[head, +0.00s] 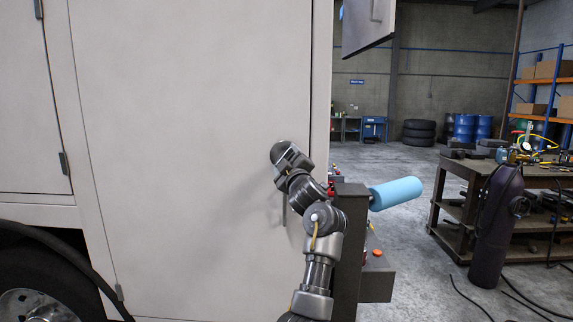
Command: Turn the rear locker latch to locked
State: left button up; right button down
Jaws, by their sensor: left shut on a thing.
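The rear locker door (190,120) is a large pale panel that fills the left and middle of the head view and looks closed. My left gripper (288,158) is up against the right part of this door, near its right edge. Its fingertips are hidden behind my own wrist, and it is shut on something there. A thin grey upright bar (284,211) shows just below and left of the wrist; it looks like part of the latch, mostly hidden. I cannot tell which way the latch is turned. My right gripper is out of view.
A dark post with a light blue roller (396,193) stands just right of my arm. A raised panel (368,22) hangs at the upper right. A workbench (510,171) and a dark cylinder (495,228) stand at the right, with cables on the floor.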

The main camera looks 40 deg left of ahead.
pick_arm(q)
jog(key=n, duration=0.2)
jog(key=n+g, duration=0.1)
jog(key=n, duration=0.1)
jog(key=shift+d+r+g+b, duration=0.1)
jog(key=shift+g+b, duration=0.2)
jog(key=shift+b, duration=0.05)
jog(key=shift+r+n+g+h, duration=0.1)
jog(key=shift+n+g+h, duration=0.25)
jog(key=shift+n, duration=0.7)
jog(key=shift+n+g+h, duration=0.35)
jog(key=shift+n, duration=0.7)
jog(key=o, duration=1)
jog(key=shift+b, duration=0.3)
